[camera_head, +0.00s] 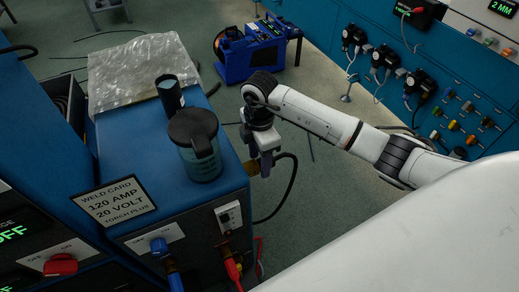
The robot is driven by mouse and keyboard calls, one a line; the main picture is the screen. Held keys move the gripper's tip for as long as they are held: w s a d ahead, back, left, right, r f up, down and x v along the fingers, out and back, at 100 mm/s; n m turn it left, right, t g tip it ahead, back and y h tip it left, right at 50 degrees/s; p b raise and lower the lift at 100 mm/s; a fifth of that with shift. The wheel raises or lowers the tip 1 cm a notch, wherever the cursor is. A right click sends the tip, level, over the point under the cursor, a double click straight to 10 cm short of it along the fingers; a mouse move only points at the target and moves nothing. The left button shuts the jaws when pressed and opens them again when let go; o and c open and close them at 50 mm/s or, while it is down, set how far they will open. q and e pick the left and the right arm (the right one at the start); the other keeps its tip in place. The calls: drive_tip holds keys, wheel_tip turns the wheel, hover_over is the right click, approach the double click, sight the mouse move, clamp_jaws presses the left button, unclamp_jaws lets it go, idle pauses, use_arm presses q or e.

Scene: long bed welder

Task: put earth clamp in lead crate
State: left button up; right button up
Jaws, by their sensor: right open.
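My right gripper (262,166) points down beside the right side of the blue welder cabinet (145,150). Its jaws are open. A small brass-coloured piece (250,169), which looks like the earth clamp, shows at the jaws against the cabinet's side; the gripper partly hides it. I cannot tell whether it touches the fingers. A black cable (292,180) loops down next to it. An open dark box (62,88) at the left, behind the cabinet, may be the lead crate; its inside is mostly hidden. My left gripper is out of view.
On the cabinet top stand a lidded jug (195,145) and a black cylinder (169,94), with crumpled clear plastic (140,68) behind. A weld card (115,200) leans at the front. A blue machine (252,52) stands on the floor. Blue wall panels line the right.

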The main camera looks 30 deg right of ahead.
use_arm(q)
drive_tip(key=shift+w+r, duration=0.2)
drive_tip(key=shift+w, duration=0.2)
use_arm(e)
drive_tip(key=shift+f, duration=0.25)
drive_tip(key=c, duration=1)
drive_tip(key=o, duration=0.4)
clamp_jaws()
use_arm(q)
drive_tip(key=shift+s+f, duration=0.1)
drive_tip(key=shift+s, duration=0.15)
use_arm(e)
drive_tip(key=shift+d, duration=0.15)
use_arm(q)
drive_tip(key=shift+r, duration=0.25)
use_arm(e)
drive_tip(key=shift+d, duration=1)
use_arm(q)
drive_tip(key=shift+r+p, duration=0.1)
drive_tip(key=shift+p, duration=0.25)
use_arm(e)
drive_tip(key=shift+s+d, duration=0.1)
drive_tip(key=shift+d, duration=0.3)
